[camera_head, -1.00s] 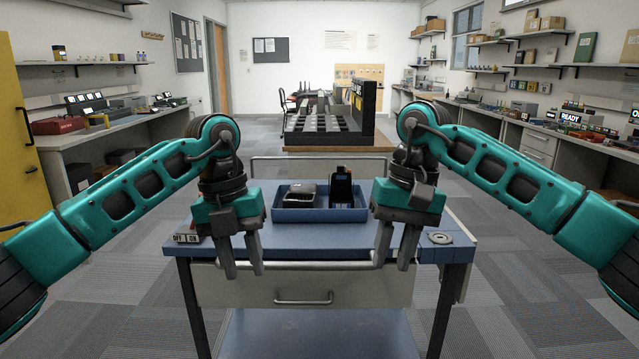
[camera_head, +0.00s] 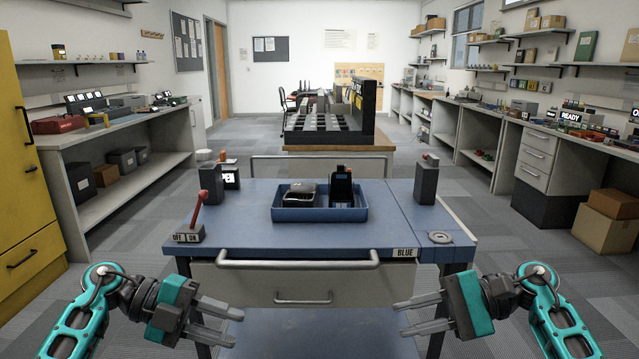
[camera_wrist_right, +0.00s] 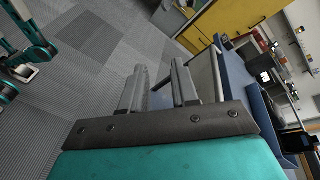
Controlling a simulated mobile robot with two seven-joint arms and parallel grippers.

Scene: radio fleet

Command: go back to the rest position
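My left gripper (camera_head: 222,325) is low at the lower left of the head view, in front of the blue cart's near side. Its two fingers stand apart with nothing between them. My right gripper (camera_head: 405,316) is low at the lower right, also with its fingers apart and empty. In the right wrist view its two fingers (camera_wrist_right: 158,88) are spread with a gap between them. Both grippers are clear of the cart top (camera_head: 240,236) and of the things on it.
A blue tray (camera_head: 320,214) on the cart holds a dark device (camera_head: 342,186) and a grey case (camera_head: 299,194). A red-handled OFF/ON switch (camera_head: 189,234) stands at the cart's left corner. A bench with a slotted rack (camera_head: 325,125) is behind. Carpet is free on both sides.

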